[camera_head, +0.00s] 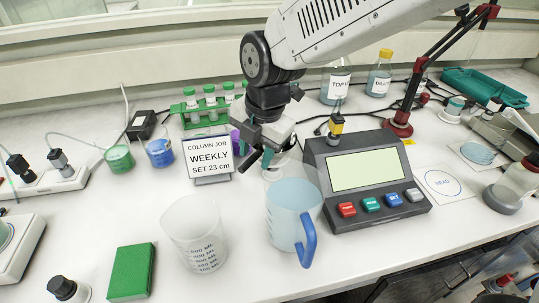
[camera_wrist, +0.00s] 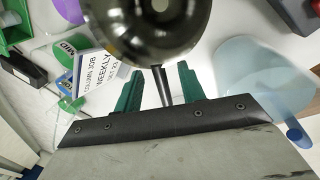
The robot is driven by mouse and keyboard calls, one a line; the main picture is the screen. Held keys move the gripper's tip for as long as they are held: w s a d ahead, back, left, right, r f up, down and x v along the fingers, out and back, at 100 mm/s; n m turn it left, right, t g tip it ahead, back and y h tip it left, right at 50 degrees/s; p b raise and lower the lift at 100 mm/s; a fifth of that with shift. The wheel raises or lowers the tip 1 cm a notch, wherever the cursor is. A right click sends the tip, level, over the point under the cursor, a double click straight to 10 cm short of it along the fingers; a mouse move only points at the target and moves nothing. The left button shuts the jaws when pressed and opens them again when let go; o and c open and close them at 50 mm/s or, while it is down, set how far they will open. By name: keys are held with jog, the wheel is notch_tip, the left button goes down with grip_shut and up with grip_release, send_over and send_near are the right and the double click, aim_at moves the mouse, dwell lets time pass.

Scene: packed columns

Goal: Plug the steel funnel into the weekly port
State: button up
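In the wrist view a dark, shiny, round metal piece (camera_wrist: 160,32), which looks like the steel funnel, fills the top middle. A thin stem or handle runs from it between the two green fingers of my gripper (camera_wrist: 160,78). A gap shows on both sides of it, so the fingers look apart and around it, not closed on it. In the head view my gripper (camera_head: 258,150) hangs above the bench, right of the "COLUMN JOB WEEKLY SET 23 cm" sign (camera_head: 208,157). I cannot make out the funnel there. I cannot identify the weekly port.
A blue-tinted jug (camera_head: 288,212) stands just below my gripper, and a clear beaker (camera_head: 193,232) to its left. A grey console (camera_head: 365,178) with coloured buttons is to the right. A green tube rack (camera_head: 208,108) stands behind the sign. A green book (camera_head: 131,272) lies in front.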

jog(key=f, duration=0.3)
jog(key=shift+w+a+f, duration=0.2)
jog(key=shift+a+f, duration=0.05)
jog(key=shift+a, duration=0.05)
jog(key=shift+c, duration=0.3)
grip_shut()
